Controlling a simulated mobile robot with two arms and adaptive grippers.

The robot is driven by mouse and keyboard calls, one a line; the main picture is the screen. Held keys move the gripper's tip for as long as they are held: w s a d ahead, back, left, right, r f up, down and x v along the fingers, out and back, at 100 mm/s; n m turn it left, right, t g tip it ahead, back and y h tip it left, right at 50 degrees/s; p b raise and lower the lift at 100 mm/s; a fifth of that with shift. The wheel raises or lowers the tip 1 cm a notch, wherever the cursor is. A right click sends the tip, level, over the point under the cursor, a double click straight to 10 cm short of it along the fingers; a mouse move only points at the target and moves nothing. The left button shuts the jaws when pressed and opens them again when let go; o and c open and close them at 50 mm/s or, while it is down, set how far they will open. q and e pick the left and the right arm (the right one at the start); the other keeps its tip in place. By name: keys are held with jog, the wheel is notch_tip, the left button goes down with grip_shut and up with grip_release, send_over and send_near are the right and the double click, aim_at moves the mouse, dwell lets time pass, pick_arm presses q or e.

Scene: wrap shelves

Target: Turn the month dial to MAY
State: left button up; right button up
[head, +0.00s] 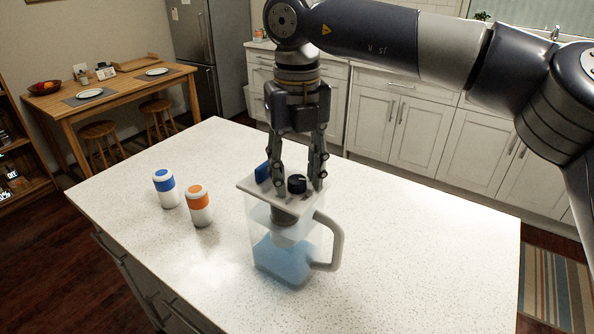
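A clear pitcher (262,240) with a white lid (252,188), blue water and a white handle (336,245) stands upright on the white counter. A round black dial (297,184) with a light mark sits on the lid. No month lettering is readable, so I cannot tell where the dial is set. My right gripper (298,187) points down over the lid. Its fingers are apart, one left and one right of the dial, with gaps visible on both sides. Part of the lid is hidden behind the fingers. My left gripper is not in view.
A blue part (262,172) sits on the lid behind the left finger. A blue-banded canister (166,188) and an orange-banded canister (199,206) stand left of the pitcher. The counter (420,240) is clear to the right. A wooden table (118,90) stands at the back left.

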aim_at(297, 179)
jog(key=shift+r, duration=0.1)
notch_tip(297, 179, up, 12)
dwell(0.7)
